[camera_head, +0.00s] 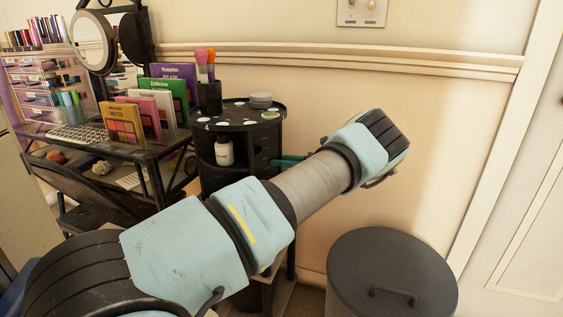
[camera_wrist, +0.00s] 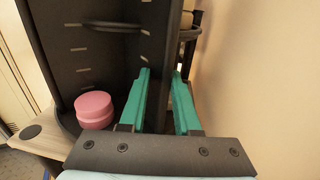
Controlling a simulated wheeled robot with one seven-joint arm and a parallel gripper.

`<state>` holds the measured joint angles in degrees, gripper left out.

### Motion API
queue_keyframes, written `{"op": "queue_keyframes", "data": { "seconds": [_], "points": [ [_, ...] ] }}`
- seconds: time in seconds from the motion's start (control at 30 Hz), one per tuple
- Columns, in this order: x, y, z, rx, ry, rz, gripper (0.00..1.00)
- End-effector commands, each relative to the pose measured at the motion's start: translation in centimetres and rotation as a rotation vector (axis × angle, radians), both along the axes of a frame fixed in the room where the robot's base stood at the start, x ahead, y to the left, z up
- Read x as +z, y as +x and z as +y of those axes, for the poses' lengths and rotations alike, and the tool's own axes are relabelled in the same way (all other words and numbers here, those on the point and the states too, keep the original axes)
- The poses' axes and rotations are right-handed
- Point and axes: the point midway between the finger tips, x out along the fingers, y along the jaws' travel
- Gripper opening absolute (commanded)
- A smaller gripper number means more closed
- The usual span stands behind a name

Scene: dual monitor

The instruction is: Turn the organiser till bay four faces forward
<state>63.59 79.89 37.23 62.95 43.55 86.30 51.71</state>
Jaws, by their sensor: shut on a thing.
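The organiser (camera_head: 262,148) is a black round carousel on a stand, with a flat top and open bays below. A white "4" (camera_head: 207,128) is marked on its top rim, at the left front in the head view. A white bottle (camera_head: 224,151) stands in the bay near that mark. My gripper (camera_head: 289,161) reaches the organiser's right side. In the wrist view, its teal fingers (camera_wrist: 161,78) are on either side of a dark upright panel edge of the organiser (camera_wrist: 110,55), closed on it. My forearm hides the organiser's lower front.
A pink jar (camera_wrist: 94,110) sits on the organiser's lower shelf beside my fingers. Brushes in a black cup (camera_head: 208,95) and a grey tin (camera_head: 261,101) stand on top. The wall is close on the right. A lidded dark bin (camera_head: 392,270) stands right of my arm.

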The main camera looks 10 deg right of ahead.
Motion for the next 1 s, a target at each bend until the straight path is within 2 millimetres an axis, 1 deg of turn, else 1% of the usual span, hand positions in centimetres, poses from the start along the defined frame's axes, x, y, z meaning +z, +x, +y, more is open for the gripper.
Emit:
{"op": "queue_keyframes", "data": {
  "seconds": [0.2,0.23,0.33,0.63,0.73,0.87,1.0],
  "points": [
    [0.1,0.2,0.2,0.0,0.002,-0.002,0.0],
    [0.1,0.2,0.2,0.0,0.002,-0.002,0.32],
    [0.1,0.2,0.2,0.0,0.002,-0.002,0.43],
    [0.0,0.0,0.0,0.001,0.002,-0.001,0.44],
    [0.0,-0.2,-0.5,0.0,0.002,-0.001,0.44],
    [-0.1,-1.0,-2.2,-0.001,0.001,0.0,0.44],
    [-0.1,-2.1,-4.8,-0.003,0.0,-0.001,0.44]
  ]
}}
